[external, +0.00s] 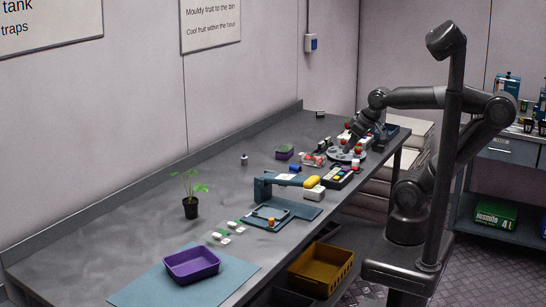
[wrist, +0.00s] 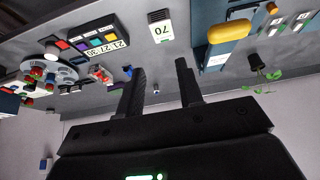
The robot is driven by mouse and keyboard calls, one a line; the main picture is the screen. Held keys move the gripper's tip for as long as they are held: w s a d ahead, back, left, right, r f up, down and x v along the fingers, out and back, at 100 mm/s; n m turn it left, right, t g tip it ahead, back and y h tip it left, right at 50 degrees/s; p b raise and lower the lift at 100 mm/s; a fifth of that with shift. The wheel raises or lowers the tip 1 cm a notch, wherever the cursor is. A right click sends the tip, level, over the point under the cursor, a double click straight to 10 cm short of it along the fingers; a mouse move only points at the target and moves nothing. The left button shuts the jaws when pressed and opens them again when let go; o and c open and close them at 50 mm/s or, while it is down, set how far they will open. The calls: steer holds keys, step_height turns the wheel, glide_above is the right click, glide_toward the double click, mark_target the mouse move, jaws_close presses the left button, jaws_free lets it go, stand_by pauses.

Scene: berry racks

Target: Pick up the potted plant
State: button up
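The potted plant (external: 190,201) is a small green-leaved plant in a black pot. It stands upright on the grey table, left of the middle in the external view. In the wrist view, which is upside down, the plant (wrist: 262,68) shows small at the right. My gripper (wrist: 160,80) is open, with its two fingers apart and nothing between them. In the external view my gripper (external: 356,140) is over the far right part of the table, well away from the plant.
A purple tray (external: 191,266) on a blue mat (external: 135,292) lies in front of the plant. A blue stand with a yellow handle (external: 292,181) stands between plant and gripper. A round grey holder (external: 333,153) is near my gripper. Bare table surrounds the pot.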

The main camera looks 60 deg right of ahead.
steer(key=o, duration=0.9)
steer(key=shift+o, duration=0.2)
steer(key=w+a+r+n, duration=0.1)
steer(key=w+a+r, duration=0.15)
steer(key=w, duration=0.35)
steer(key=w+a+r+n, duration=0.1)
steer(key=w+a+r, duration=0.15)
steer(key=w, duration=0.45)
steer(key=n+g+y, duration=0.2)
steer(key=n+y, duration=0.1)
steer(key=n, duration=0.2)
glide_above(189, 208)
steer(key=s+d, duration=0.1)
steer(key=d, duration=0.3)
step_height(189, 208, down, 15)
steer(key=x, duration=1.1)
steer(key=shift+s+d+f, duration=0.1)
steer(key=shift+s+d, duration=0.15)
steer(key=shift+s, duration=0.1)
